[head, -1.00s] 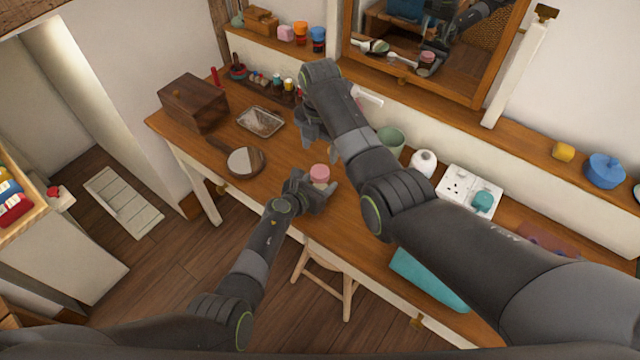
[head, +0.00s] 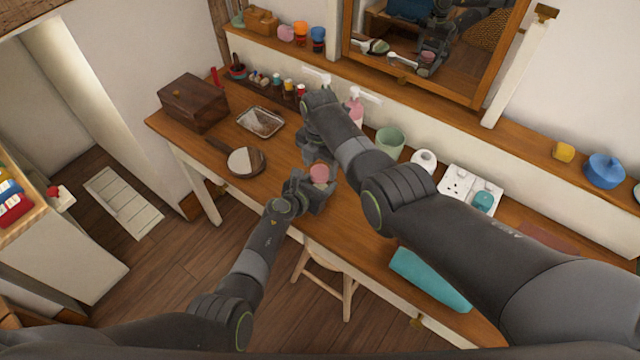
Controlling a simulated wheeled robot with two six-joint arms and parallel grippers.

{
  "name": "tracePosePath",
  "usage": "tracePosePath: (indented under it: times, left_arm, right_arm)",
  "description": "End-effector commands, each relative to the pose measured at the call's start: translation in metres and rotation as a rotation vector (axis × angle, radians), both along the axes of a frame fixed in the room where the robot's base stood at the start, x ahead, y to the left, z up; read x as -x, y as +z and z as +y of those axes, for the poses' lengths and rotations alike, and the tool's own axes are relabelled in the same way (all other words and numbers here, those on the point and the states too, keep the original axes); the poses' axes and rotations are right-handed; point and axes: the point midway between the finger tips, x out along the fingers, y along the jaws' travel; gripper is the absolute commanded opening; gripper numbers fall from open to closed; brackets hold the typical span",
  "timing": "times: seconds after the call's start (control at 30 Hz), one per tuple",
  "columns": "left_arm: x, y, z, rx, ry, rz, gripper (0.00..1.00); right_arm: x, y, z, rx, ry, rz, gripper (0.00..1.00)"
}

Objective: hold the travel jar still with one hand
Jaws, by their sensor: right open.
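The travel jar (head: 319,172), small with a pink lid and a pale body, stands near the front edge of the wooden table. My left gripper (head: 318,189) is low at the jar, its fingers either side of the body and apparently closed on it. My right gripper (head: 319,157) is open and points down just above and behind the lid. Its fingertips are partly hidden, and I cannot tell whether they touch the lid. The lower part of the jar is hidden by my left fingers.
On the table (head: 283,172) are a round hand mirror (head: 245,161), a metal tray (head: 260,122), a wooden box (head: 193,102), a green cup (head: 390,141), a white roll (head: 424,160) and a teal cloth (head: 430,279). A wooden stool (head: 325,270) stands below the front edge.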

Motion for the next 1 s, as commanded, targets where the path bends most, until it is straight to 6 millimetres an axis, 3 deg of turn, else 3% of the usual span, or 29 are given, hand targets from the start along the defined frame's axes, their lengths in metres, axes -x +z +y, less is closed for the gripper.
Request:
tracePosePath:
  times: [0.53, 0.87, 1.0]
  left_arm:
    - [0.0001, -0.0004, 0.0001, -0.001, 0.000, 0.001, 0.00]
    - [0.0001, -0.0002, 0.0000, 0.000, 0.000, 0.000, 0.00]
    - [0.0001, -0.0002, 0.0000, 0.000, 0.000, 0.000, 0.00]
  right_arm:
    - [0.0004, -0.0100, -0.0005, 0.000, -0.001, 0.000, 0.63]
    - [0.0004, -0.0098, -0.0004, 0.000, 0.000, 0.000, 0.19]
    - [0.0004, -0.0099, -0.0004, 0.000, -0.013, 0.000, 0.17]
